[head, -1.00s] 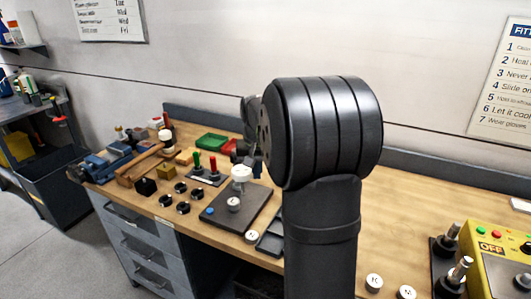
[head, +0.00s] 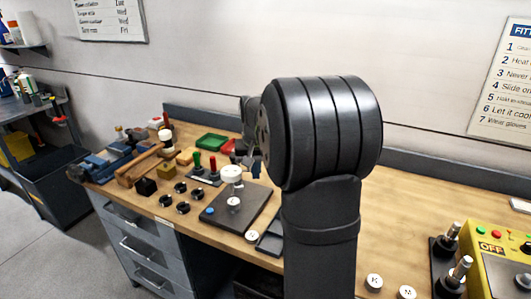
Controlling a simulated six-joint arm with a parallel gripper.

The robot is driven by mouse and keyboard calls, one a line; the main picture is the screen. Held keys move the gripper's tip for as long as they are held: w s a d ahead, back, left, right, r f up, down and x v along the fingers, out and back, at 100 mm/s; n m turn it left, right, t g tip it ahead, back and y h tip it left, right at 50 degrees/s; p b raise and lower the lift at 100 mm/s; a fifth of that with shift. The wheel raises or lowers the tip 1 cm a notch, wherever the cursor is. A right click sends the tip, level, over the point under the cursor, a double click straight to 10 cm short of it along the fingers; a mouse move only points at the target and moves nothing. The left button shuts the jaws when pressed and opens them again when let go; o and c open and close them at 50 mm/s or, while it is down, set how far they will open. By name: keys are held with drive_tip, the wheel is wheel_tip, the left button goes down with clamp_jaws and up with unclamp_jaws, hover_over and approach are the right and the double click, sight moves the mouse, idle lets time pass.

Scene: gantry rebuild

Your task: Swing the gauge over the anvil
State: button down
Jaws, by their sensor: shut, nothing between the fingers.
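The gauge (head: 231,174) is a white round head on a thin stem over a dark plate (head: 250,211) at the bench's middle left. In this view it stands directly above a small pale disc (head: 233,202) on the plate, which looks like the anvil. A gap shows between them in the picture; I cannot tell how exactly they line up in depth. My gripper (head: 256,168) is shut and empty, just right of the gauge. Most of it is hidden behind my own black arm link, and I cannot tell whether it touches the gauge.
Several black knobs (head: 182,208) lie left of the plate. Red and green handled tools (head: 205,168), a green tray (head: 212,141) and a wooden mallet (head: 145,162) are behind. A yellow control box (head: 497,258) and metal posts (head: 461,270) stand at the right.

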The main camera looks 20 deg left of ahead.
wheel_tip(320, 180, up, 9)
idle(0.9)
drive_tip(key=shift+f, duration=0.1)
wheel_tip(320, 180, down, 9)
idle(0.6)
wheel_tip(320, 180, up, 9)
wheel_tip(320, 180, down, 9)
drive_tip(key=s, duration=0.1)
drive_tip(key=w, duration=0.2)
drive_tip(key=w+d, duration=0.2)
drive_tip(key=w, duration=0.1)
drive_tip(key=shift+w, duration=0.3)
